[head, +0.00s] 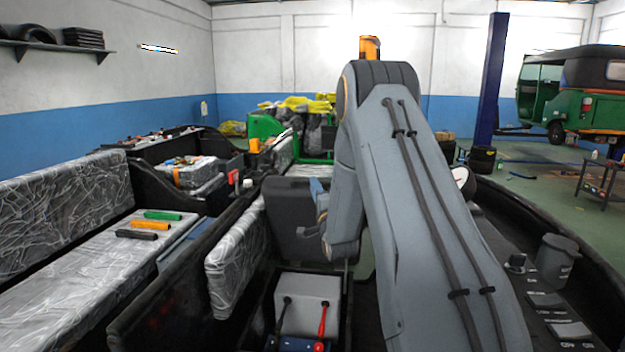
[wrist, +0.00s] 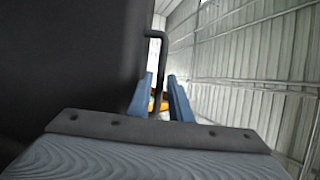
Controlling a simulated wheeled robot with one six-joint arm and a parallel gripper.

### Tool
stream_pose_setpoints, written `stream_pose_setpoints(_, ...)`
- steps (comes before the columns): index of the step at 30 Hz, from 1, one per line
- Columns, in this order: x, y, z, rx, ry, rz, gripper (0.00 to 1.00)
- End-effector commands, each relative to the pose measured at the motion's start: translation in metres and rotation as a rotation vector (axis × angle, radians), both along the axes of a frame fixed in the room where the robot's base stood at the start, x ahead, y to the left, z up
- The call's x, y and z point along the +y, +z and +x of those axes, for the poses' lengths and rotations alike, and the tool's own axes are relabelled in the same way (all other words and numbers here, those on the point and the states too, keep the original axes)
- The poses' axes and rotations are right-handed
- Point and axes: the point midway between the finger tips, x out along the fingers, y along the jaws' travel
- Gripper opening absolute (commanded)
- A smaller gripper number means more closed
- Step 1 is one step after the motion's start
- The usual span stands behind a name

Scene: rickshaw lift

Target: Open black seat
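The black seat (head: 290,210) stands tipped up, roughly upright, in the middle of the head view, above an open compartment. In the wrist view the dark seat panel (wrist: 70,60) fills the left side. A bent black handle (wrist: 160,50) sticks out from its edge. My gripper (wrist: 160,78) has its two blue fingers on either side of the handle, with a visible gap, so it looks open around it. In the head view my gripper (head: 319,188) is beside the seat's right edge and mostly hidden by my arm.
A pale battery-like box (head: 308,302) with red and black terminals sits in the compartment below. A grey patterned bench (head: 95,265) with coloured-handled tools is at left. A grey bin (head: 556,260) stands at right. A green rickshaw (head: 580,85) is at the back right.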

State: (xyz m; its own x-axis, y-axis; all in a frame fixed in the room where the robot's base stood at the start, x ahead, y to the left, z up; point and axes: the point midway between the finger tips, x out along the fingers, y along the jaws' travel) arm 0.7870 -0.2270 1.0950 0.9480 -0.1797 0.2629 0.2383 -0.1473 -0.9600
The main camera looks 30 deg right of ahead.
Motion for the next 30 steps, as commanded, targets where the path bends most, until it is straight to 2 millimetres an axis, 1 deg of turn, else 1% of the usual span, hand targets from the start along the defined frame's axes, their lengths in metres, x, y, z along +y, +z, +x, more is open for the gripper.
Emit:
stream_pose_setpoints(1, -0.001, 0.004, 0.007, -0.002, 0.0, 0.0, 0.18)
stream_pose_setpoints(3, -0.003, 0.006, 0.017, -0.001, 0.0, 0.0, 0.18)
stream_pose_setpoints(9, -0.008, 0.01, 0.034, 0.001, -0.002, 0.0, 0.18)
stream_pose_setpoints(12, -0.009, 0.01, 0.037, 0.002, -0.002, 0.0, 0.18)
stream_pose_setpoints(19, -0.009, 0.01, 0.038, 0.002, -0.002, 0.0, 0.18)
stream_pose_setpoints(22, -0.009, 0.01, 0.038, 0.002, -0.003, -0.001, 0.01)
stream_pose_setpoints(23, -0.009, 0.01, 0.038, 0.002, -0.002, 0.0, 0.0)
stream_pose_setpoints(30, -0.008, 0.009, 0.037, 0.002, -0.001, 0.0, 0.0)
